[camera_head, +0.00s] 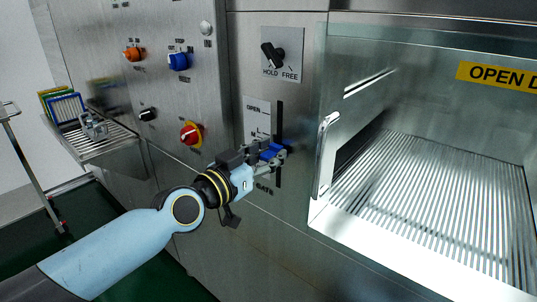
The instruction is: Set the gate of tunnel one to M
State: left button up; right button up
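The gate control is a dark vertical slot (279,118) in the steel front, beside a light scale plate (257,117) marked OPEN at its top. The word GATE shows below. My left gripper (274,155) is at the lower half of the slot, its fingertips at or very near it. Blue parts show at the fingers; I cannot tell whether they are finger pads or the gate's knob. My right gripper is not in view.
A HOLD/FREE switch (272,57) sits above the slot. A vertical bar handle (324,155) stands right of it, before a tunnel opening with a ribbed floor (430,190). Left are an orange knob (132,54), blue knob (179,61), red-yellow switch (190,134) and ribbed shelf (109,146).

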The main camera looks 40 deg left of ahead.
pick_arm(q)
grip_shut()
jog(key=shift+r+p, duration=0.8)
jog(key=shift+r, duration=0.05)
jog(key=o, duration=0.6)
grip_release()
jog(key=shift+f, duration=0.1)
jog(key=s+a, duration=0.1)
jog(key=s, duration=1.1)
